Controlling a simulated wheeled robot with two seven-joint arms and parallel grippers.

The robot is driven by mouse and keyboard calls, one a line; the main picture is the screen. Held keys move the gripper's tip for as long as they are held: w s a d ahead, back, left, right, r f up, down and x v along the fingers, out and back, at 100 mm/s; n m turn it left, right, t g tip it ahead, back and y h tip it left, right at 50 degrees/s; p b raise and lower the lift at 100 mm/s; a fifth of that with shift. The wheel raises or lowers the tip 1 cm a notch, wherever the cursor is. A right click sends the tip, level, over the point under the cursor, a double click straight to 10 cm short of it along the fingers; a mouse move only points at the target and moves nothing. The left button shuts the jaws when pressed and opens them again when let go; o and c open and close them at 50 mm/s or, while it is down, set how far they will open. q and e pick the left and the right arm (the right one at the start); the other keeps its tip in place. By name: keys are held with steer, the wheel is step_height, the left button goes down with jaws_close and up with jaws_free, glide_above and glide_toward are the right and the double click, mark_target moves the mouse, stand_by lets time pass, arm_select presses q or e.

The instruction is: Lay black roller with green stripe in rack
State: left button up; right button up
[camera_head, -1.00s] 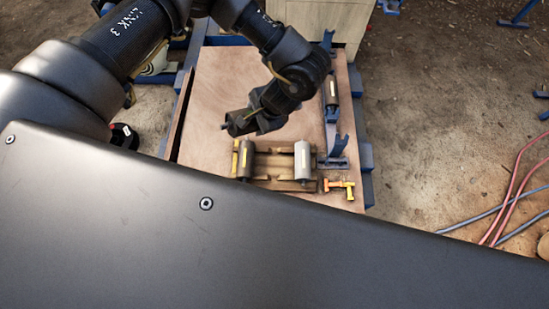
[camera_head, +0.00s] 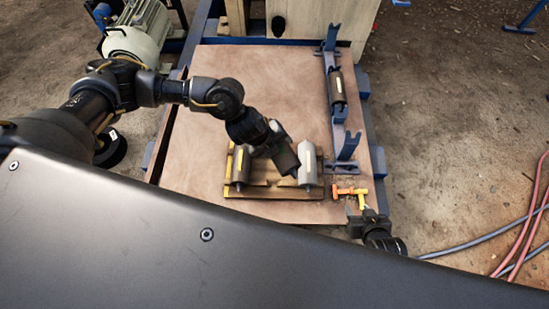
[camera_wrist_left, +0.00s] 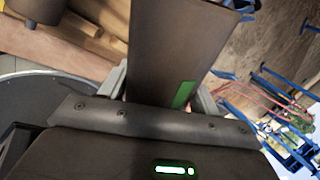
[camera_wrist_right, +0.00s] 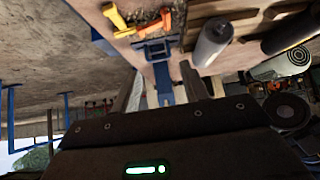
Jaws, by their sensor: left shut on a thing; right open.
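My left gripper (camera_head: 272,143) is shut on a dark roller (camera_head: 286,161), tilted above the wooden tray in the head view. In the left wrist view the black roller (camera_wrist_left: 170,50) sits between the fingers, and its green stripe (camera_wrist_left: 183,95) shows. A blue rack (camera_head: 331,115) with forked uprights stands along the table's right side, with a dark roller with a pale stripe (camera_head: 337,86) between the uprights. My right gripper (camera_head: 368,212) is open and empty at the table's front right corner. Its spread fingers show in the right wrist view (camera_wrist_right: 163,88).
An orange and yellow tool (camera_head: 350,193) lies right of the tray. The table's back left (camera_head: 240,70) is clear. A motor (camera_head: 138,32) stands beyond.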

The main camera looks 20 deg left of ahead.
arm_select(q)
step_height(320, 180, down, 11)
steer(key=w+a+m+g+h+b, duration=0.1)
steer(key=w+m+g+h+b, duration=0.1)
steer(key=m+b, duration=0.4)
steer(key=shift+w+a+r+g+b, duration=0.2)
steer(key=shift+w+g+b, duration=0.15)
steer(key=shift+g, duration=0.55)
arm_select(e)
step_height(320, 180, up, 9)
steer(key=t+y, duration=0.1)
steer(key=t, duration=0.1)
steer(key=shift+s+a+n, duration=0.15)
steer(key=shift+a+n, duration=0.15)
steer(key=shift+a, duration=0.1)
steer(key=shift+f+t, duration=0.1)
steer(key=shift+t, duration=0.2)
